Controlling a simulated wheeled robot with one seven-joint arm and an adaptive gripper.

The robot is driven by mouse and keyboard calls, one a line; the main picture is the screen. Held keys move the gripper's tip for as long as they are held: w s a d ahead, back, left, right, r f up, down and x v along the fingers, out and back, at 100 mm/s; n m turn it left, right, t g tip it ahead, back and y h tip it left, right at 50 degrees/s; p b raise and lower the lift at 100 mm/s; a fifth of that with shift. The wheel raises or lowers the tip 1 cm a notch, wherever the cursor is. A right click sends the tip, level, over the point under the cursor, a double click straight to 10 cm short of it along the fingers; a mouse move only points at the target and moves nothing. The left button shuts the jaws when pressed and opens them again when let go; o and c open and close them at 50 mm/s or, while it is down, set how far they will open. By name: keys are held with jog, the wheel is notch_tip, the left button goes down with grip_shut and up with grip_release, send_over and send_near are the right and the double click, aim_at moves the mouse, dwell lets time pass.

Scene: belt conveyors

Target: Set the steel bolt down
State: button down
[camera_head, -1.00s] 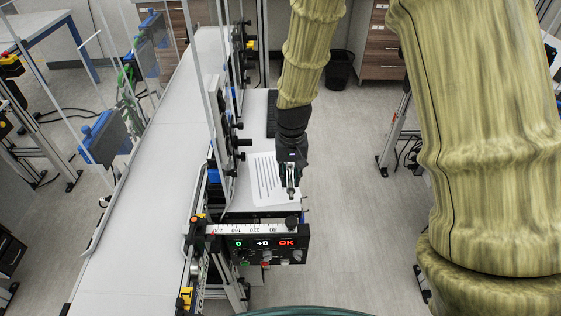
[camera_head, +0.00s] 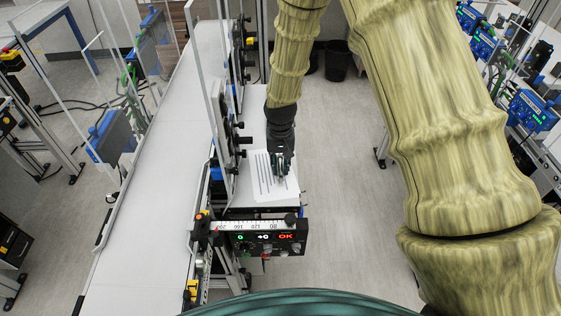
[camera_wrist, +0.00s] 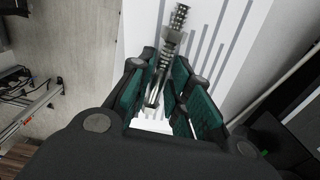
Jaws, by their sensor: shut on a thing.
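The steel bolt (camera_wrist: 171,44) is between the green-padded fingers of my gripper (camera_wrist: 166,88) in the wrist view. Its threaded end sticks out past the fingertips, over a printed white paper sheet (camera_wrist: 213,30). My gripper is shut on it. In the head view my gripper (camera_head: 280,168) is low over the paper sheet (camera_head: 263,187) on a small side table beside the conveyor. The bolt is hard to make out there. I cannot tell whether the bolt touches the paper.
A long grey conveyor belt (camera_head: 160,150) runs along the left of the side table. A control panel (camera_head: 262,238) with lit digits stands at the table's front edge. Upright guards and black knobs (camera_head: 240,140) line the table's left side. Open floor lies to the right.

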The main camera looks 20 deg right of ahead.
aim_at(281, 165)
jog(key=shift+f, duration=0.1)
jog(key=shift+f, duration=0.15)
jog(key=c, duration=1.3)
grip_release()
jog(key=shift+r+b, duration=2.3)
jog(key=shift+r, duration=3.85)
